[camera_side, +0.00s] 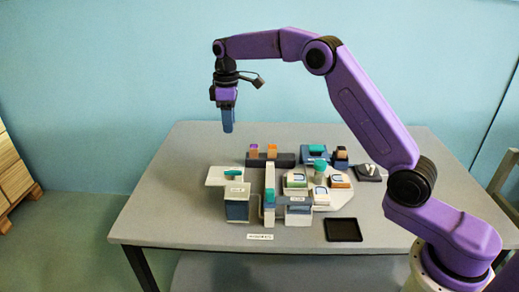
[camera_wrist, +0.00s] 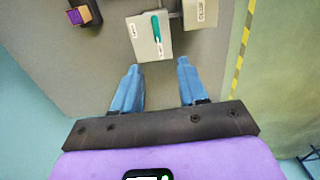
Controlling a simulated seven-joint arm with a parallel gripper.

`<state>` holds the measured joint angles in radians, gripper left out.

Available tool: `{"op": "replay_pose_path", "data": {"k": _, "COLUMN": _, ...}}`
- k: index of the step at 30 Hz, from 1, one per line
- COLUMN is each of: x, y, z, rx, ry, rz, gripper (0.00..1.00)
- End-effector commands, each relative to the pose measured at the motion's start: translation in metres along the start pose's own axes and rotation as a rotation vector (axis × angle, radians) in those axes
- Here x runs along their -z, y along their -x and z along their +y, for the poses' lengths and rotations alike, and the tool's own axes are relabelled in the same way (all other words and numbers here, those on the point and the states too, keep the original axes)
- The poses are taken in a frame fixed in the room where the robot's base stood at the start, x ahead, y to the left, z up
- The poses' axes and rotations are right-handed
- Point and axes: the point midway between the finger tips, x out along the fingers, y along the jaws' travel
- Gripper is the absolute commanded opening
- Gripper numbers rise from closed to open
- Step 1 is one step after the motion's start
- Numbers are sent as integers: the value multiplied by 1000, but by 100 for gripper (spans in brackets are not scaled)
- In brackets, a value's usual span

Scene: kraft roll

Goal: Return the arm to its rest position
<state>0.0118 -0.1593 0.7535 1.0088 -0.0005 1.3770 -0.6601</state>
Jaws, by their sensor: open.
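My gripper (camera_side: 227,122) hangs fingers-down, high above the back left edge of the table. In the wrist view its two blue fingers (camera_wrist: 160,88) are spread apart with nothing between them. My purple arm reaches up and left from its base at the lower right in the side view. The grey table (camera_side: 170,220) stands below, and none of its objects touches the gripper.
A pale block with a teal handle (camera_wrist: 150,38) lies beyond the fingertips. Several small blocks and trays crowd the table's middle. A dark rack (camera_side: 270,162) holds orange and purple pieces. A black tray (camera_side: 343,230) lies near the front. The table's left side is clear.

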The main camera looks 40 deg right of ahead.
Motion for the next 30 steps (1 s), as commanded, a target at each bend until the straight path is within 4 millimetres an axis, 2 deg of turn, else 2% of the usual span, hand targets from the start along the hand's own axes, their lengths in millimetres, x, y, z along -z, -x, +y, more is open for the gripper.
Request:
{"op": "replay_pose_path", "data": {"k": 7, "x": -7, "y": 17, "z": -67, "rx": -2, "ry": 50, "rz": 5, "gripper": 43}}
{"op": "replay_pose_path", "data": {"k": 14, "x": -38, "y": 26, "z": -137, "rx": -2, "ry": 96, "rz": 9, "gripper": 43}}
{"op": "replay_pose_path", "data": {"k": 23, "x": -109, "y": 27, "z": -220, "rx": -2, "ry": 158, "rz": 18, "gripper": 43}}
{"op": "replay_pose_path", "data": {"k": 30, "x": -186, "y": 18, "z": -270, "rx": 1, "ry": 209, "rz": 24, "gripper": 43}}
